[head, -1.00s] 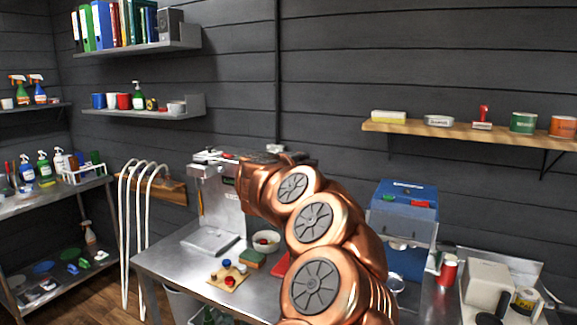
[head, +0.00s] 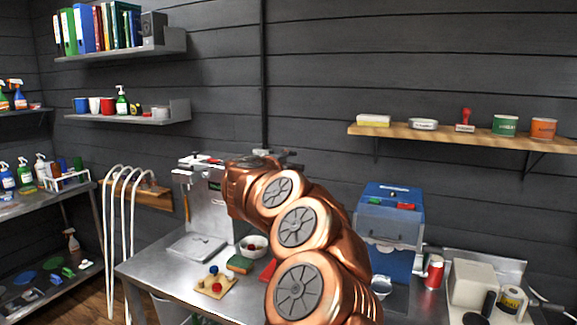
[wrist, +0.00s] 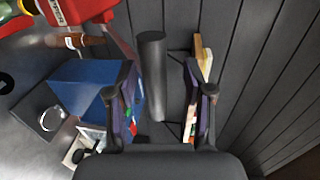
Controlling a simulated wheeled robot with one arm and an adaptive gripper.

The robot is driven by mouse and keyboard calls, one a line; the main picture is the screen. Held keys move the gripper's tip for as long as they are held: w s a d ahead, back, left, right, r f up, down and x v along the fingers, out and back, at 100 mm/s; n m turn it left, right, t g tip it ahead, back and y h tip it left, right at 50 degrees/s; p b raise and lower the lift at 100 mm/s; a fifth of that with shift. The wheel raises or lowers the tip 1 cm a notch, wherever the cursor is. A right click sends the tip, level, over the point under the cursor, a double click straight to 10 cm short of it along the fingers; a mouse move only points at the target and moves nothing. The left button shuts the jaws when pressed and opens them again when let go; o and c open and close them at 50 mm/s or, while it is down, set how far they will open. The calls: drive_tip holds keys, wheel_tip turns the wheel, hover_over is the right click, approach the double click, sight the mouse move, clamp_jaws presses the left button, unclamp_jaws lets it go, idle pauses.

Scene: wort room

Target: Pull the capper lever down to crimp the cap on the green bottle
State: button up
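My gripper (wrist: 162,108) is open in the wrist view, its two dark fingers apart. A grey cylinder (wrist: 151,75), which looks like the capper lever's grip, lies between and beyond the fingers, with a gap on each side. A red body with lettering (wrist: 80,8) at the top left of the wrist view looks like the capper. A red bar runs from near it toward the grey cylinder. In the head view my copper arm hides the gripper, capper and bottle.
A blue-lidded box (head: 391,205) stands on the steel table (head: 140,268), right of my arm; it also shows in the wrist view (wrist: 78,85). A grey machine (head: 206,205), a bowl (head: 253,247) and a wooden board (head: 215,284) are left. A wooden shelf (head: 440,136) hangs behind.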

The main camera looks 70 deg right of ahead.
drive_tip(key=shift+a, duration=0.1)
drive_tip(key=v, duration=1.1)
drive_tip(key=shift+a, duration=0.4)
drive_tip(key=shift+w, duration=0.15)
idle(0.3)
